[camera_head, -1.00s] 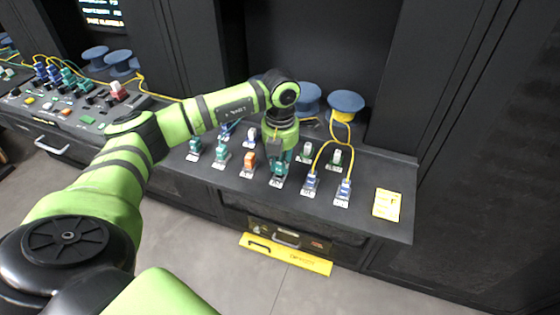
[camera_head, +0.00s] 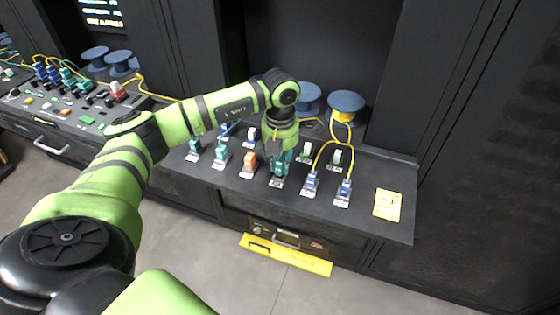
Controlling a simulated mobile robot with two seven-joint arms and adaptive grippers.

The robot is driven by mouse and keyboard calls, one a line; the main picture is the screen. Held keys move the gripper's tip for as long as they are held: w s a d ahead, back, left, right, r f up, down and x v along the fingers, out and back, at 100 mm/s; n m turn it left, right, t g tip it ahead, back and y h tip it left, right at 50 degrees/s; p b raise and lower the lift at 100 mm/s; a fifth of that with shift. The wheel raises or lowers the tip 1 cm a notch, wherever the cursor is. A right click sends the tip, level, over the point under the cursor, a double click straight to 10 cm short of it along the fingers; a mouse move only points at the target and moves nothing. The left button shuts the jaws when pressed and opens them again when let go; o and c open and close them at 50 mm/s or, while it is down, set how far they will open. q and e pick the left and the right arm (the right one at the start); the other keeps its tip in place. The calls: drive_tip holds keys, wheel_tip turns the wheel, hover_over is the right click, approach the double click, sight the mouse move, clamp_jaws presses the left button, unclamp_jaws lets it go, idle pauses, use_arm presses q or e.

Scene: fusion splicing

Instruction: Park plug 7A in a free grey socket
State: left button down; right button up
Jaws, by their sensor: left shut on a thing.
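My left gripper (camera_head: 281,158) points straight down over the front row of sockets on the dark bench. It is shut on a teal plug (camera_head: 277,170), which stands at a socket there; the fingers partly hide it, and I cannot read its label or tell how deep it sits. Two blue plugs with yellow cables, one (camera_head: 310,182) and another (camera_head: 344,188), stand just to the right. An orange plug (camera_head: 249,160) and a teal plug (camera_head: 221,154) stand to the left. Grey sockets cannot be made out for certain. My right gripper is not in view.
White-and-green plugs (camera_head: 305,150) stand in the back row. Blue cable spools (camera_head: 346,102) stand behind, with yellow cable looping forward. A yellow card (camera_head: 387,204) lies on the bench (camera_head: 372,170) at right. Another console (camera_head: 92,118) with plugs is at far left.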

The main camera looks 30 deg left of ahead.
use_arm(q)
drive_tip(key=shift+f+b, duration=0.45)
drive_tip(key=shift+f, duration=0.1)
drive_tip(key=c, duration=1)
unclamp_jaws()
drive_tip(key=shift+c, duration=0.2)
wheel_tip(320, 180, up, 12)
